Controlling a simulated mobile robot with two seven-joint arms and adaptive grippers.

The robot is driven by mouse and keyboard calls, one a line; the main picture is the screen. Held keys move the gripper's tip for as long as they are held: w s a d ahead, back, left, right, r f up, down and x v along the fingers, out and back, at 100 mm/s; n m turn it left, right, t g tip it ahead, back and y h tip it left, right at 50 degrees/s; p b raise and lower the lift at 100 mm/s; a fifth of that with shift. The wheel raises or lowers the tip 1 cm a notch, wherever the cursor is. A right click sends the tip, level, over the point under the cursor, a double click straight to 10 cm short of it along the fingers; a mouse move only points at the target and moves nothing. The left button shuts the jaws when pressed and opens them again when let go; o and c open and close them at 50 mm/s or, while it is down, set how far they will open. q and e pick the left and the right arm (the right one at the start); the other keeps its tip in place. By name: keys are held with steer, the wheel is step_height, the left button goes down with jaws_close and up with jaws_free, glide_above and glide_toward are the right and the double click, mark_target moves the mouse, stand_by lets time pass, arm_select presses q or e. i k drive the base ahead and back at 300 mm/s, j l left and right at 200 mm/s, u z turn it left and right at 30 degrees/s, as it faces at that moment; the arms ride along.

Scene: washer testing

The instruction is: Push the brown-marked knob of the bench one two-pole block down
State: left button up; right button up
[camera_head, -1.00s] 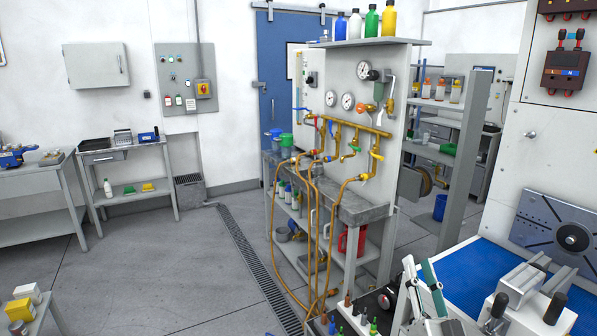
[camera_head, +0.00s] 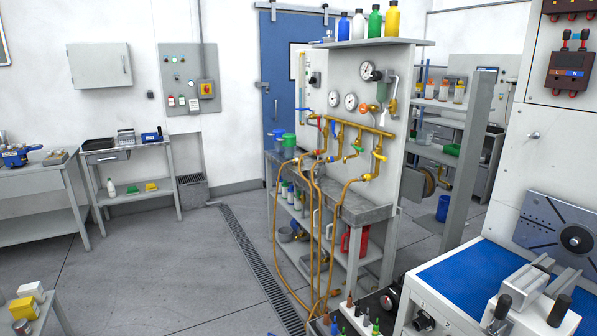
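A dark brown two-pole block (camera_head: 566,68) is mounted on the white bench panel at the upper right. Two small knobs stand up on its top, a left knob (camera_head: 566,36) and a right knob (camera_head: 583,36). Its front label has an orange-brown part at left and a blue part at right. The knob markings are too small to read. Red-ended pieces show under the block. A second similar block (camera_head: 567,6) is cut off by the top edge, so I cannot tell which belongs to bench one. Neither of my grippers is in view.
Below the panel, a blue mat (camera_head: 450,275) lies on a bench with a metal clamp fixture (camera_head: 525,292) and a grey disc plate (camera_head: 560,232). A gauge and pipe stand (camera_head: 390,95) is in the middle. The floor (camera_head: 170,270) at left is largely clear.

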mark_target(566, 34)
steer(key=z, duration=1.35)
steer(key=i+j+z, duration=0.1)
steer(key=z, duration=0.55)
steer(key=i+j+z, duration=0.15)
steer(key=j, duration=0.15)
steer(key=j+z, duration=0.2)
steer(key=i+j+z, duration=0.15)
steer(key=j, duration=0.3)
steer(key=i+j, duration=0.1)
steer(key=j, duration=0.5)
steer(key=i+j, duration=0.1)
steer(key=j, duration=0.45)
steer(key=i+l, duration=0.1)
steer(key=i+z, duration=0.05)
